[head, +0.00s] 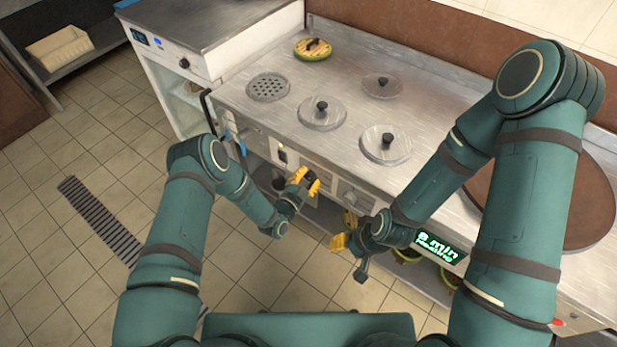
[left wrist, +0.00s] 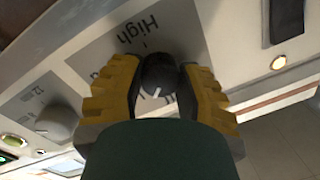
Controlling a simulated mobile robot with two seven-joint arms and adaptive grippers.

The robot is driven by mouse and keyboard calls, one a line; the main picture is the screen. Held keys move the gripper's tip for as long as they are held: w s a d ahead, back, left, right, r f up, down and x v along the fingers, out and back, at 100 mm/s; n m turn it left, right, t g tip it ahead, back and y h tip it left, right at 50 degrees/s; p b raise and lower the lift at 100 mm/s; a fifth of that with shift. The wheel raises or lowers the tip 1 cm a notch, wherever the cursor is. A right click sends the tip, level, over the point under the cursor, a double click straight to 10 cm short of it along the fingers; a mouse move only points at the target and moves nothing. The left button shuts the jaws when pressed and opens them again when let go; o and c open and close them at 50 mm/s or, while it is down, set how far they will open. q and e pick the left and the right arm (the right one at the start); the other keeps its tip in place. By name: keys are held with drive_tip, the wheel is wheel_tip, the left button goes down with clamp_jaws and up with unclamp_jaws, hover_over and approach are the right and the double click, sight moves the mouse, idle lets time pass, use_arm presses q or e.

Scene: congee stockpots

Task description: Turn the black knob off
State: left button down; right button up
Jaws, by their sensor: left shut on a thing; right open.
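The black knob (left wrist: 155,72) sits on the stove's front panel in the left wrist view, with a white mark on its face. The word "High" is printed on the grey plate (left wrist: 140,32) beside it. My left gripper (head: 303,180) is at the panel, its yellow fingers on both sides of the knob and shut on it; its fingers also show in the left wrist view (left wrist: 158,85). The knob is hidden by the gripper in the head view. My right gripper (head: 354,241) is open in front of the stove, lower and to the right, apart from the panel.
A grey knob (left wrist: 57,122) is on the same panel. The steel stove top (head: 335,65) holds round lids with black handles (head: 322,112), a perforated plate (head: 268,87) and a trivet-like round item (head: 312,49). A green-lettered display (head: 440,246) is near my right arm.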

use_arm(q)
drive_tip(key=n, duration=0.4)
drive_tip(key=shift+r+n+g, duration=0.1)
drive_tip(key=shift+n+g, duration=0.4)
drive_tip(key=shift+n, duration=1.9)
drive_tip(key=c, duration=0.5)
unclamp_jaws()
drive_tip(key=shift+s+a, duration=0.2)
drive_tip(key=shift+s, duration=0.05)
drive_tip(key=v, duration=1.1)
drive_tip(key=shift+s+a, duration=0.1)
